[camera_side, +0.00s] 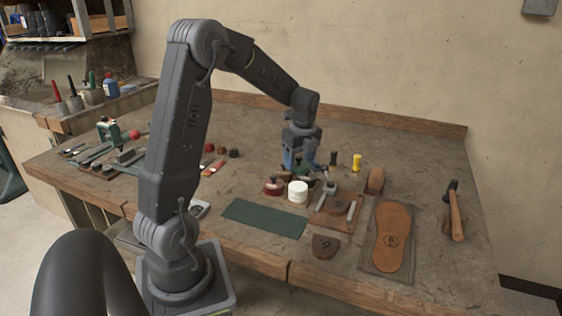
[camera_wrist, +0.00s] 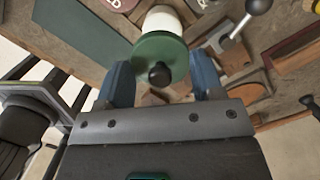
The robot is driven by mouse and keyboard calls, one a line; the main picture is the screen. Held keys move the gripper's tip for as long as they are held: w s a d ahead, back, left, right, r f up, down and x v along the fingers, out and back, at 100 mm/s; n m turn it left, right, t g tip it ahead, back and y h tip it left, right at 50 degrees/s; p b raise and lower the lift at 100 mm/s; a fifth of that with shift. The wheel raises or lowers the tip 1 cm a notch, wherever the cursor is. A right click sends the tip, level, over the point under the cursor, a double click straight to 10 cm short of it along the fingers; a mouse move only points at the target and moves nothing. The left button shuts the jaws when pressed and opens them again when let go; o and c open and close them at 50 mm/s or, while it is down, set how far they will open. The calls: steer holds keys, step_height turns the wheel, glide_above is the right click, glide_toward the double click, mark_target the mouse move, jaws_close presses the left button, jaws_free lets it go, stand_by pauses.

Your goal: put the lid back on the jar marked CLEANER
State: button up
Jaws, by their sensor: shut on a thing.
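My gripper (camera_side: 303,165) is shut on a green round lid (camera_wrist: 158,51) with a black knob. The lid sits between the blue fingers (camera_wrist: 163,78) in the wrist view, knob towards the camera. A white jar (camera_side: 298,191) stands upright on the bench, just below and in front of my gripper in the side view. In the wrist view the white jar (camera_wrist: 165,13) shows partly behind the lid, which hides the rest of it. A red jar (camera_side: 273,187) with a dark top stands to its left. I cannot read a CLEANER mark on either.
A green mat (camera_side: 264,219) lies in front of the jars. A wooden board (camera_side: 334,208) with metal pieces is right of the white jar. A yellow spool (camera_side: 356,162), a leather sole (camera_side: 393,240) and a hammer (camera_side: 455,212) are further right.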

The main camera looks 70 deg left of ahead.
mark_target(298, 185)
steer(key=shift+f, duration=3.15)
steer(key=shift+f, duration=0.2)
steer(key=o, duration=1.1)
steer(key=shift+o, duration=0.2)
steer(key=shift+r, duration=3.55)
steer(key=shift+c, duration=0.2)
jaws_close()
